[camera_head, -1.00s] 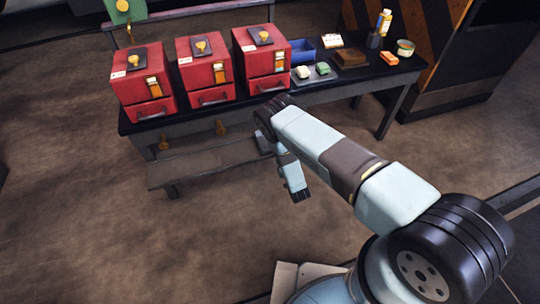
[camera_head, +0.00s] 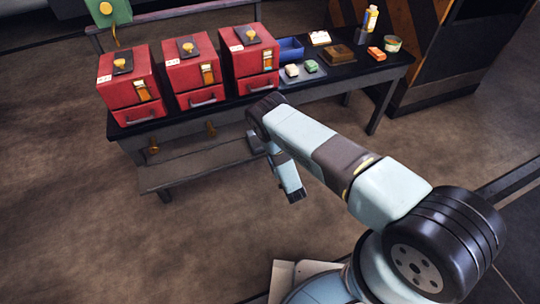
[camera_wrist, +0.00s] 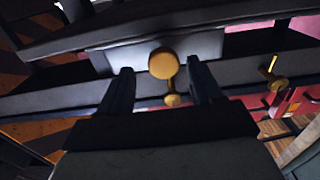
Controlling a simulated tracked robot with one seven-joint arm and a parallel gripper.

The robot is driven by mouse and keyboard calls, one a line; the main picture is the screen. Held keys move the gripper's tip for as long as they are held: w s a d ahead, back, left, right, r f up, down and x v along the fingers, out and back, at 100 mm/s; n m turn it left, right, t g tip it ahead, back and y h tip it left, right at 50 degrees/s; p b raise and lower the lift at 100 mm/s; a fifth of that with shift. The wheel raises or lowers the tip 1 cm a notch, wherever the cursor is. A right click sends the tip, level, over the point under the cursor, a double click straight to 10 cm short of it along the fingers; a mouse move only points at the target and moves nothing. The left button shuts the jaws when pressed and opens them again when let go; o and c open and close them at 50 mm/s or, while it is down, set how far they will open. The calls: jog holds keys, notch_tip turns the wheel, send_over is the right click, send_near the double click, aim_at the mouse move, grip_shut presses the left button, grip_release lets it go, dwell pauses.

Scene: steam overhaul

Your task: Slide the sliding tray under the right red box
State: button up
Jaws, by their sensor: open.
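The right red box (camera_head: 250,57) stands on the dark workbench, at the right end of a row of three. In the wrist view, a round gold knob (camera_wrist: 163,63) on a light grey panel (camera_wrist: 208,45) lies between the lines of my gripper's fingers. I cannot tell for sure that this panel is the sliding tray. My gripper (camera_wrist: 160,67) is open with nothing clamped; contact with the knob cannot be told. Its fingers are not clear in the head view.
Gold knobs hang under the bench front below the left box (camera_head: 127,83) and middle box (camera_head: 193,70). A low shelf (camera_head: 200,170) runs beneath the bench. A blue bin (camera_head: 290,49), soaps and a bottle (camera_head: 370,20) stand at right. The floor in front is clear.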

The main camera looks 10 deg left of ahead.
jog(key=v, duration=1.2)
jog(key=shift+s+d, duration=0.25)
jog(key=shift+s, duration=0.1)
